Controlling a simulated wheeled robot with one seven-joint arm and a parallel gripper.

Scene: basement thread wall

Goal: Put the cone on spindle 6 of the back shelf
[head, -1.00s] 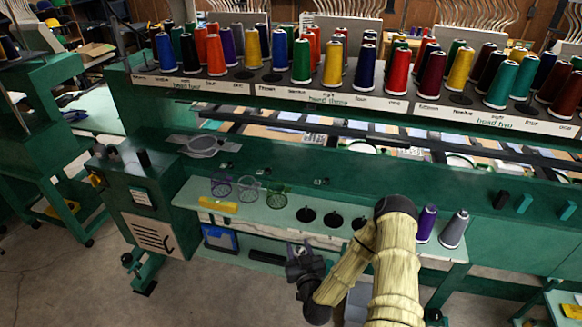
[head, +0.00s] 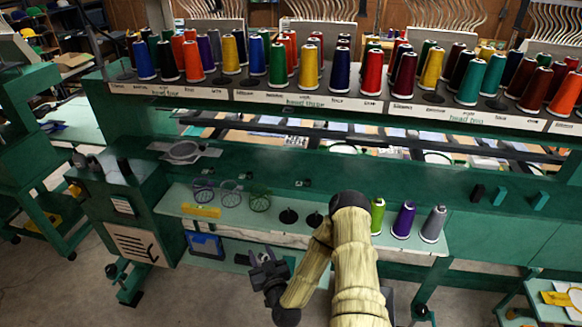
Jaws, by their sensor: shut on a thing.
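My gripper (head: 268,268) is low in front of the bench, dark against the floor. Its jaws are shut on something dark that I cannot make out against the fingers. The back shelf (head: 240,95) is a long rack across the top, carrying rows of coloured thread cones above white label strips. The strips read "head four", "head three" and "head two"; the single spindle names are too small to read surely. Spindle 6 cannot be told for sure.
A pale green bench shelf (head: 215,222) holds a green cone (head: 377,215), a purple cone (head: 403,220) and a grey cone (head: 433,223) right of my arm. A dark green beam stands behind.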

